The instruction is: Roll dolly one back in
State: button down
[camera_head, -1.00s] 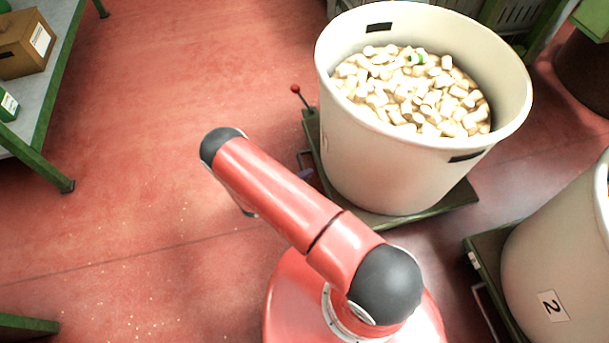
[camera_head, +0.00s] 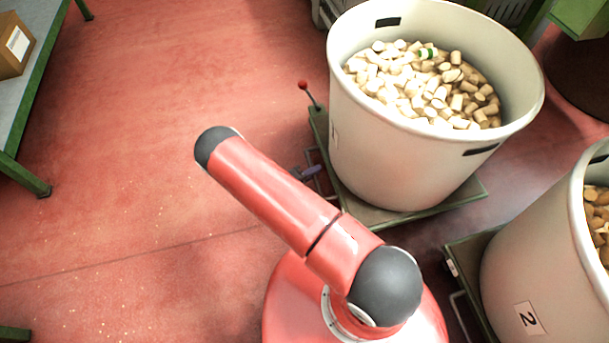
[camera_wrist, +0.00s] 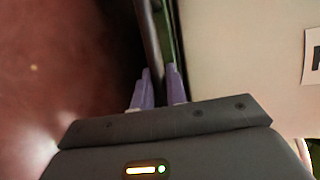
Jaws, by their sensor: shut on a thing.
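The near dolly, a green platform (camera_head: 470,192), carries a large cream tub (camera_head: 400,150) of cork stoppers (camera_head: 425,85). One stopper or piece among them is green. A grey handle bar (camera_wrist: 152,45) rises beside the platform's left side. In the wrist view my gripper (camera_wrist: 160,75) is shut on the handle bar, with a finger on either side. A white label (camera_wrist: 312,55) on the tub is cut off at the right edge.
A second tub (camera_head: 520,265) labelled 2 stands on its own dolly (camera_head: 455,258) at lower right, close to the first. A lever with a red knob (camera_head: 303,85) stands at the first dolly's left corner. A green-legged table (camera_head: 25,110) is at left. The red floor between is clear.

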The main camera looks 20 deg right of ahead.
jog(key=d, duration=2.5)
jog(key=shift+p, duration=0.35)
jog(key=c, duration=1.5)
grip_release()
jog(key=shift+d, duration=0.2)
jog(key=shift+o, duration=0.5)
jog(key=shift+a, duration=0.2)
jog(key=shift+s+a+r, duration=0.1)
jog(key=shift+a, duration=0.2)
jog(key=v, duration=0.7)
jog(key=shift+d+p, duration=0.1)
jog(key=shift+p, duration=0.25)
